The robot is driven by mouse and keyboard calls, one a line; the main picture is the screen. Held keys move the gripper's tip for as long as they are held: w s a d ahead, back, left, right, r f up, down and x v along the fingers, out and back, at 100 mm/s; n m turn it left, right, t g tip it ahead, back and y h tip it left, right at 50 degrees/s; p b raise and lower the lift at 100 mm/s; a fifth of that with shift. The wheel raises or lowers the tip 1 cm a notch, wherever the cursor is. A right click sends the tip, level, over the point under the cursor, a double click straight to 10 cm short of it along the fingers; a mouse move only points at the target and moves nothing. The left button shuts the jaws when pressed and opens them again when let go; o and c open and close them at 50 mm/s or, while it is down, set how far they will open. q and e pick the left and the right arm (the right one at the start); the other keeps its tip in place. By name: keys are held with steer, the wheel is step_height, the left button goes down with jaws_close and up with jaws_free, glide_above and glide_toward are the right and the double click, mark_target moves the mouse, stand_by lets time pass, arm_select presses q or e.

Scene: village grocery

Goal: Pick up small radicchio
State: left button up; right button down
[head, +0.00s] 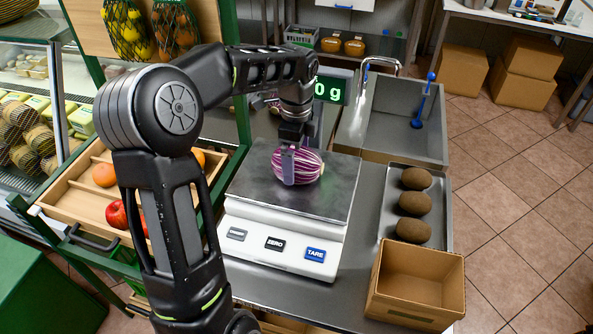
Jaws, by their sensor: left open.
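The small radicchio (310,167), purple with white veins, lies on the metal plate of the white scale (330,196). My left gripper (287,180) points down at the radicchio's left side, with a finger in front of it. It is open; the far finger is hidden, and I cannot tell whether the fingers touch the radicchio. The scale's display (329,89) is partly hidden behind my left arm; "0 g" shows. My right gripper is not in view.
A tray (396,179) with several brown kiwi-like fruits (413,230) stands right of the scale. An empty cardboard box (417,283) is in front of it. A sink (405,115) with a tap is behind. A wooden crate with fruit (75,205) is at the left.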

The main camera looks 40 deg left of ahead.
arm_select(q)
steer(key=shift+f, duration=0.6)
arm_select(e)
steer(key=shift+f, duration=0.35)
arm_select(q)
steer(key=shift+r, duration=0.1)
steer(key=shift+c, duration=0.2)
